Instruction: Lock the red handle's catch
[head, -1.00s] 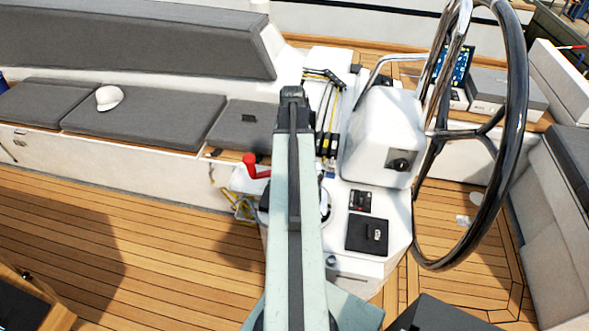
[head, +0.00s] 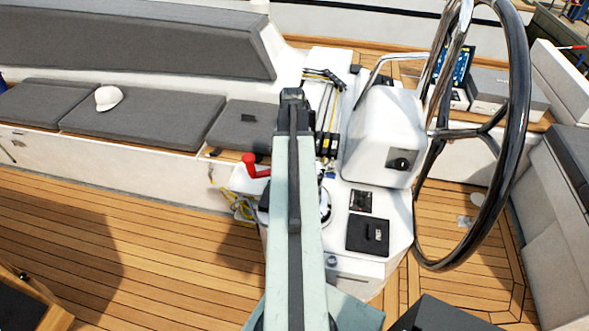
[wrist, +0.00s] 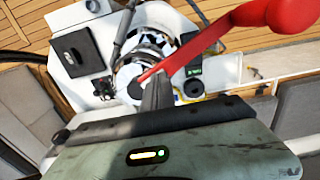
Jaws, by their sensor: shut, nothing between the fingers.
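The red handle (wrist: 262,22) fills the top right of the wrist view. Its red arm runs down left to the top of the winch (wrist: 145,55), which has a silver and black top. My gripper (wrist: 157,80) is shut and empty, its fingertips close to the inner end of the red arm over the winch. I cannot tell whether they touch it. The catch itself is not clearly distinguishable. In the head view the red handle (head: 254,165) shows left of my arm, with its grip upright.
A white console with a steering wheel (head: 515,130) stands to the right. A black hatch (head: 368,236) and a small switch panel (head: 361,201) sit in front of it. A cushioned bench (head: 140,120) with a white cap (head: 109,98) is at left. The teak floor (head: 130,235) is open.

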